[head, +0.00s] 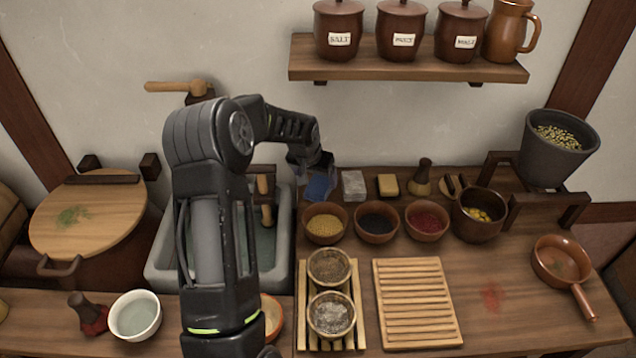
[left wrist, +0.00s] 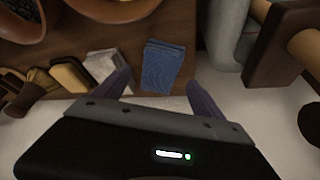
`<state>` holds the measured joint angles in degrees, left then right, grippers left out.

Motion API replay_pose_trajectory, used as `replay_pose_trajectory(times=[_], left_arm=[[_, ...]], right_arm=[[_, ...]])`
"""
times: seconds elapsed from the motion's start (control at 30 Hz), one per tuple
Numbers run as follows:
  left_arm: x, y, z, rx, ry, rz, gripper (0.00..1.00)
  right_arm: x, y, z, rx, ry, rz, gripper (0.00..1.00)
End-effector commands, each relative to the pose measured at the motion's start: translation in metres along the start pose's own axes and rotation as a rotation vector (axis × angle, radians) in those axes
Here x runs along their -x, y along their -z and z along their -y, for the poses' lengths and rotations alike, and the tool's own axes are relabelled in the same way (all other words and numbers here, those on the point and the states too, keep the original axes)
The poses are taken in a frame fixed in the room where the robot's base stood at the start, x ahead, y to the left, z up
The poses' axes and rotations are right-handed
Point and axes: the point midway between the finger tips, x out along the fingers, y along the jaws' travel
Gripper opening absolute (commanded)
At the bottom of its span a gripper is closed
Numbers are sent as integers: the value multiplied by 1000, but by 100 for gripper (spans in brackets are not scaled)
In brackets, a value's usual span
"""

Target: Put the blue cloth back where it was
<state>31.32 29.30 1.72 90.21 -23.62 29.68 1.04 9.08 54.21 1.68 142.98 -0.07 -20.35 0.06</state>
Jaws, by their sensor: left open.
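The blue cloth (head: 320,186) is a small folded pad lying on the wooden counter, at its back left corner beside the stone sink. My left gripper (head: 312,172) is just above and behind it in the head view. In the left wrist view the blue cloth (left wrist: 163,66) lies flat, ahead of and between the two spread fingers of my left gripper (left wrist: 160,90). The gripper is open and empty, and I cannot tell its exact height over the cloth. My right gripper is not in view.
A whitish block (head: 353,186) and a yellow sponge (head: 388,186) lie right of the cloth. Bowls of spices (head: 325,223) stand in front. The stone sink (head: 283,230) is to the left, and a shelf with jars (head: 410,66) hangs above. Slatted boards (head: 418,300) lie nearer.

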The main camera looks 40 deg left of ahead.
Motion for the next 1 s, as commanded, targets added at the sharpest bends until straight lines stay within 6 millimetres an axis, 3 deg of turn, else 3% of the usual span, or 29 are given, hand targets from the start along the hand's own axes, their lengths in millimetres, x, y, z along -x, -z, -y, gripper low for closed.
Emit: replay_pose_trajectory(times=[0.2, 0.4, 1.0], left_arm=[[48, 1, 0, -1, 1, -4, 79], [76, 0, 0, 0, 1, -2, 79], [82, 0, 0, 0, 0, 0, 79]], right_arm=[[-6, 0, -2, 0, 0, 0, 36], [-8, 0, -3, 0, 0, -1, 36], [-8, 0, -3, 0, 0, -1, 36]])
